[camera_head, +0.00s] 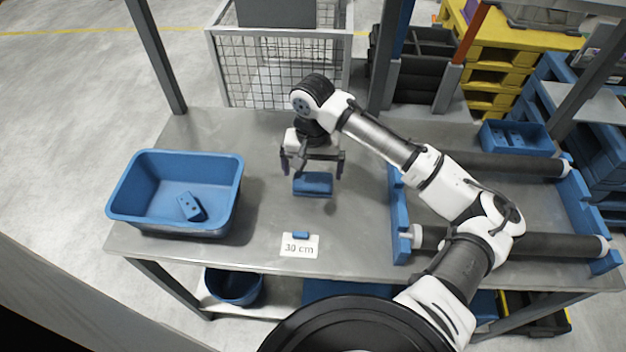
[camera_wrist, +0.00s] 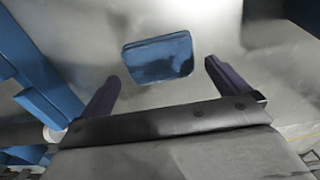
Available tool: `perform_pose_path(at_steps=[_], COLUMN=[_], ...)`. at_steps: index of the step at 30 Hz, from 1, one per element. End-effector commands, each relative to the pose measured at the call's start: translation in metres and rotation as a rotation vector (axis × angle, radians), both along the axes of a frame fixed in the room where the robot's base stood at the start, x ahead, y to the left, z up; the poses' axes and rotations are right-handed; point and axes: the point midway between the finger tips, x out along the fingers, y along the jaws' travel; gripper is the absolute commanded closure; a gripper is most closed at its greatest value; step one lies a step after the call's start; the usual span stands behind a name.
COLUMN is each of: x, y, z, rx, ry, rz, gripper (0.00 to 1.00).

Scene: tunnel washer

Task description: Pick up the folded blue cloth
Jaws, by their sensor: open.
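The folded blue cloth (camera_head: 313,184) lies flat on the grey metal table (camera_head: 262,150), right of the large blue bin. In the wrist view the cloth (camera_wrist: 158,58) sits ahead of my fingertips, roughly centred between them. My gripper (camera_head: 312,165) is open and empty. It points down just above and behind the cloth, with one finger to each side. In the wrist view the two dark fingers of my gripper (camera_wrist: 162,72) are spread wide and do not touch the cloth.
A blue bin (camera_head: 125,195) holding a small blue block (camera_head: 190,206) stands at the left. A "30 cm" card (camera_head: 299,247) lies near the front edge. At the right are dark rollers (camera_head: 500,163) in blue frames and a small blue tray (camera_head: 490,142).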

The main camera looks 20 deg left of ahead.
Motion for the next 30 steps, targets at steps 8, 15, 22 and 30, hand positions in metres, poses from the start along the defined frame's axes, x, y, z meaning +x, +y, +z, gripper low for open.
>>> perform_pose_path(at_steps=[8,15,22,30], x=[0.002,0.002,0.002,0.002], y=[0.000,0.000,0.000,0.000], z=[-0.030,-0.032,-0.031,-0.030], rx=[0.000,0.000,0.000,0.000], ry=[0.001,0.001,0.000,0.000], rz=[-0.002,-0.001,-0.001,-0.001], gripper=[0.00,0.01,0.31,0.33])
